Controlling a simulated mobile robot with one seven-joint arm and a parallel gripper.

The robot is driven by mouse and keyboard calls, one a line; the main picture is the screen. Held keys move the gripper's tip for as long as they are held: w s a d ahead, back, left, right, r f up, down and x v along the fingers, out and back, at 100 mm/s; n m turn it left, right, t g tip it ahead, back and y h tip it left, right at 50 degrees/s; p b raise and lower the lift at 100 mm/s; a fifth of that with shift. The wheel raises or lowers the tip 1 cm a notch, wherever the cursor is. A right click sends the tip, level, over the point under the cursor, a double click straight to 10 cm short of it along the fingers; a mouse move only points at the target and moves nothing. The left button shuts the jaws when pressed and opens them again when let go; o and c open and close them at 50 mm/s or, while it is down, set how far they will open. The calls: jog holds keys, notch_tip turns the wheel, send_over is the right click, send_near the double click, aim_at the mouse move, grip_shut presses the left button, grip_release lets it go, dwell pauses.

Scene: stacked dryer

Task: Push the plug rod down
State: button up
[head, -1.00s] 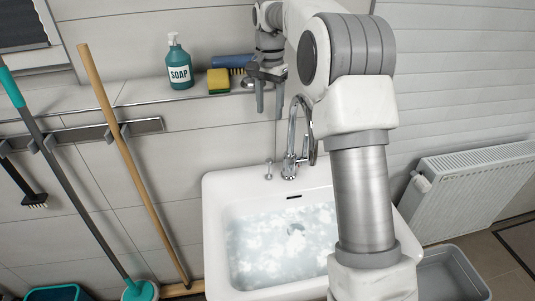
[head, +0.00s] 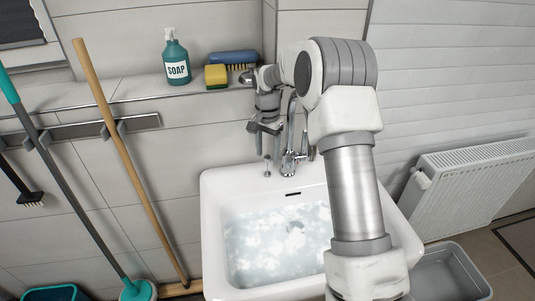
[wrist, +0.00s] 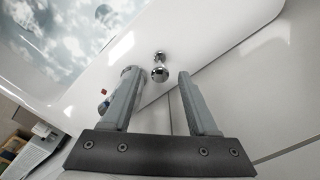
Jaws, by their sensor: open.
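The plug rod (head: 267,170) is a short chrome rod with a knob, upright on the sink's back rim, left of the faucet (head: 288,160). In the wrist view its round chrome knob (wrist: 159,73) shows between and just beyond my fingertips. My gripper (head: 266,150) points down above the rod in the head view; it also shows in the wrist view (wrist: 157,76). Its two fingers are apart with nothing held. I cannot tell whether a finger touches the knob. The white sink (head: 212,215) holds foamy water.
A soap bottle (head: 176,62), a yellow sponge (head: 216,76) and a blue brush (head: 234,58) stand on the ledge behind. The faucet is close to the right of my gripper. Long handles lean at the left; a radiator (head: 475,190) is at the right.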

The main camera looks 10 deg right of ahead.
jog(key=shift+f, duration=0.45)
jog(key=shift+c, duration=0.2)
grip_shut()
dwell(0.9)
